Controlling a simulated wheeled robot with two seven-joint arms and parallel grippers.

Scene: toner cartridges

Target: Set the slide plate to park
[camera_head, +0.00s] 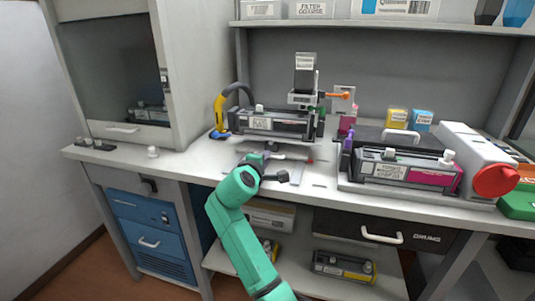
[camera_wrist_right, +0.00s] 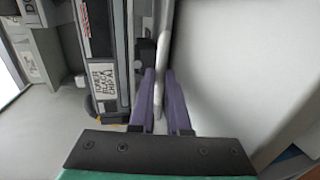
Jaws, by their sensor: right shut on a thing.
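A dark toner cartridge (camera_head: 262,123) with a white label lies on a stand at the middle of the bench. A pale flat plate (camera_head: 298,174) shows in front of it at the bench edge, partly behind my arm; I take it for the slide plate, but cannot read a park mark. My right gripper (camera_head: 270,149) is in front of the cartridge. In the right wrist view, its purple fingers (camera_wrist_right: 161,75) are shut on a thin pale upright bar (camera_wrist_right: 164,40) beside the labelled cartridge (camera_wrist_right: 102,75). Whether this bar belongs to the plate is unclear. My left gripper is out of view.
A black and magenta cartridge (camera_head: 405,167) lies on a unit with a red knob (camera_head: 495,181) at right. A grey cabinet (camera_head: 195,70) rises at left. The bench left of my arm is mostly clear.

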